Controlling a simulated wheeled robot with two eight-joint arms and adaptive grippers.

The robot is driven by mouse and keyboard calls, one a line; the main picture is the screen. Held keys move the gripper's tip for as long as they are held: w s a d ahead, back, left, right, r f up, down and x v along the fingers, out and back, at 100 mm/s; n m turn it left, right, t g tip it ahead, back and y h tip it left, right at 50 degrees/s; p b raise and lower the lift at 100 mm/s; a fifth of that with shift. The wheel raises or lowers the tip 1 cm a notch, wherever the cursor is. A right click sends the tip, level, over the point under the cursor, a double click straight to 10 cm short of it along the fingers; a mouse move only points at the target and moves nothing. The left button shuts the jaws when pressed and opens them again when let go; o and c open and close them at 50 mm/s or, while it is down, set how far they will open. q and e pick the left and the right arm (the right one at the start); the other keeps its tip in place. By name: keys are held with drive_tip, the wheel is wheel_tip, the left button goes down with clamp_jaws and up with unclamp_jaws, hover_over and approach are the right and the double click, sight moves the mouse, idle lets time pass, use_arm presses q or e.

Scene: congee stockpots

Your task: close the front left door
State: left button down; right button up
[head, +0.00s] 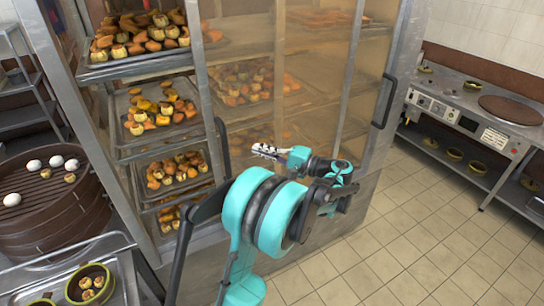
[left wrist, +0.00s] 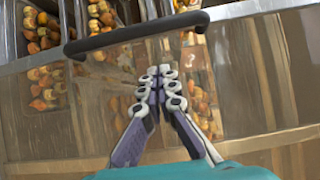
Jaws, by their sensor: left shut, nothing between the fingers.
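A tall metal cabinet has brownish glass door panels (head: 275,75) in metal frames. The trays at its left show clear and uncovered, left of a metal upright. A dark vertical handle (head: 222,148) sits beside that upright; another dark handle (head: 385,100) is at the right. My left gripper (head: 258,150) is shut and empty in front of the glass, right of the first handle. In the left wrist view its closed fingers (left wrist: 158,75) point at the panel, just short of a black handle (left wrist: 137,35). Whether they touch the glass is unclear. My right gripper is out of view.
Trays of pastries (head: 140,35) fill the left shelves. A round brown steamer (head: 45,205) with white buns stands at the left, near a steel surface with bowls (head: 90,285). A stove counter (head: 470,110) stands at the right. The tiled floor (head: 420,230) between is clear.

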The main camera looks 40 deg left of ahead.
use_arm(q)
drive_tip(key=s+a+b, duration=0.1)
drive_tip(key=s+a, duration=0.3)
drive_tip(key=a, duration=0.1)
drive_tip(key=shift+a+b, duration=0.3)
drive_tip(key=shift+b, duration=0.1)
drive_tip(key=s+a+p, duration=0.1)
drive_tip(key=s+a, duration=0.4)
drive_tip(key=s, duration=0.8)
drive_tip(key=s+a+p, duration=0.1)
drive_tip(key=s+a, duration=0.5)
drive_tip(key=s, duration=0.8)
drive_tip(key=shift+p, duration=0.4)
drive_tip(key=shift+w, duration=0.1)
